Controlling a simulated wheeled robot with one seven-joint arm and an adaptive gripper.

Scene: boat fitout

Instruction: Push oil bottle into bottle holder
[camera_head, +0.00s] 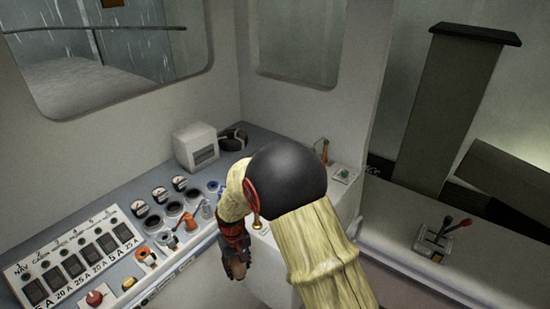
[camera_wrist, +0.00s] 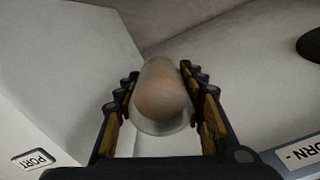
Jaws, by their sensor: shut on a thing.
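The oil bottle (camera_wrist: 160,98) is a pale, brownish, rounded cylinder between my two fingers in the wrist view. My gripper (camera_wrist: 160,80) is shut on it, with a ridged finger against each side. In the head view my gripper (camera_head: 236,250) hangs low in front of the console, and my arm covers part of the scene. A brownish end shows just below it; I cannot tell whether it is the bottle. A black ring-shaped fitting (camera_head: 233,138) at the console's back corner looks like the bottle holder, but I cannot be sure. It is empty as far as I see.
The console (camera_head: 110,204) carries a switch panel (camera_head: 75,262), round gauges and levers. A white box (camera_head: 196,146) stands at its back. A throttle unit (camera_head: 441,240) is on the right ledge. A "PORT" label (camera_wrist: 34,160) shows in the wrist view.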

